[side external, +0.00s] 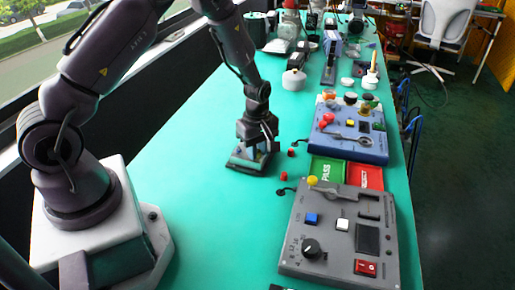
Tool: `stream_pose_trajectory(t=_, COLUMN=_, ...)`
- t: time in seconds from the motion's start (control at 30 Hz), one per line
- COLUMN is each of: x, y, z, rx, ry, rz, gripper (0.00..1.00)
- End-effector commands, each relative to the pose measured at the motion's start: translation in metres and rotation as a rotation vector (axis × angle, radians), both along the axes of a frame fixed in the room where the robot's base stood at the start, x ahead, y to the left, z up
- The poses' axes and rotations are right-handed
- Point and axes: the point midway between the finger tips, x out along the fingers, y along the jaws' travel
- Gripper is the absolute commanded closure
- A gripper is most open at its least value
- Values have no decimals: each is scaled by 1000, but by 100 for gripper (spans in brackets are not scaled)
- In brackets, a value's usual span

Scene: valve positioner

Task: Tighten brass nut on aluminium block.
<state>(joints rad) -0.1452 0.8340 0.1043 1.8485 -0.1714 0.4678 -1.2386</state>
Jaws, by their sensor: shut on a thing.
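A small fixture with a dark, flat base (246,166) sits on the green bench, left of the red and green bins. A pale grey part, which may be the aluminium block, shows above the base. My gripper (259,146) points down over this fixture, its fingers low at its upper part. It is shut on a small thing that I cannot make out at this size. I cannot pick out the brass nut; the fingers may hide it. I cannot tell whether the nut touches the block.
Small red pieces (283,176) lie near the fixture. A grey control panel (325,265) stands front right and a blue one (350,146) behind it, with green PASS (327,169) and red (364,177) bins between. The bench (205,175) is clear left of the fixture.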

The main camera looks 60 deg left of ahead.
Motion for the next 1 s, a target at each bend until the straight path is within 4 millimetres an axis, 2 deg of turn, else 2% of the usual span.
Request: stream_pose_trajectory(t=1.0, x=-3, y=2, z=1, rx=0, ry=-2, rz=-944, gripper=98)
